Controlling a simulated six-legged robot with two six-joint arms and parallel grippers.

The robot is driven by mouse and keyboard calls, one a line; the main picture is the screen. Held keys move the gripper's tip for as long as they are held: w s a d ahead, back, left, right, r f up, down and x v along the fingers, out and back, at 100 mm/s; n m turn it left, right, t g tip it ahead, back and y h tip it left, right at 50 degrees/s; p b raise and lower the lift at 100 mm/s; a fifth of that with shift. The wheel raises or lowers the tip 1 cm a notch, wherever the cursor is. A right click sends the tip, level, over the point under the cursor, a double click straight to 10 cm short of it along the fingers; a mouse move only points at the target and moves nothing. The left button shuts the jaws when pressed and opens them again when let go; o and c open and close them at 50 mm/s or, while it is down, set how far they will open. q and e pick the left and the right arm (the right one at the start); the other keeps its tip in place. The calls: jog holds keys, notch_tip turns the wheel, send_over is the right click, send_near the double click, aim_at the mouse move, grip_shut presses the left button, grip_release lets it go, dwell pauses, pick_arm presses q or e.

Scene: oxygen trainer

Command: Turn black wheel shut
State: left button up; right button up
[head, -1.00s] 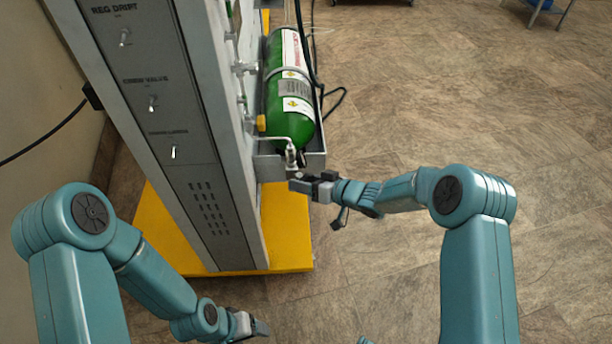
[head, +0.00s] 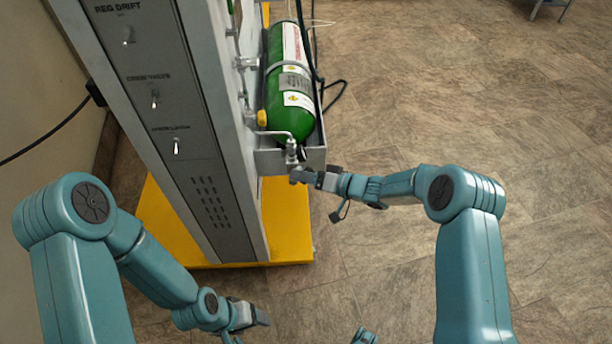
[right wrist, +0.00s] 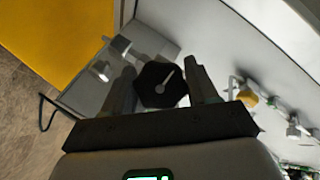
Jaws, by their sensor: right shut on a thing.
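The black wheel (right wrist: 160,85) is a dark, many-sided knob with a pale pointer line on its face, seen in the right wrist view. My right gripper (right wrist: 163,88) has one finger on each side of it and is shut on it. In the head view my right gripper (head: 306,177) is at the near end of the green cylinder (head: 290,85), just below the metal valve fitting (head: 291,150); the wheel is hard to make out there. My left gripper (head: 258,314) hangs low, away from the cylinder; its fingers are too small to read.
A tall grey panel (head: 180,150) with labelled switches stands left of the cylinder on a yellow base (head: 288,225). A grey tray (head: 316,158) holds the cylinder. Dark hoses (head: 318,60) run beside it.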

jog(key=o, duration=1)
jog(key=shift+c, duration=0.2)
jog(key=shift+d, duration=0.1)
jog(key=p+v, duration=0.3)
jog(key=v, duration=1.3)
jog(key=shift+s+d, duration=0.1)
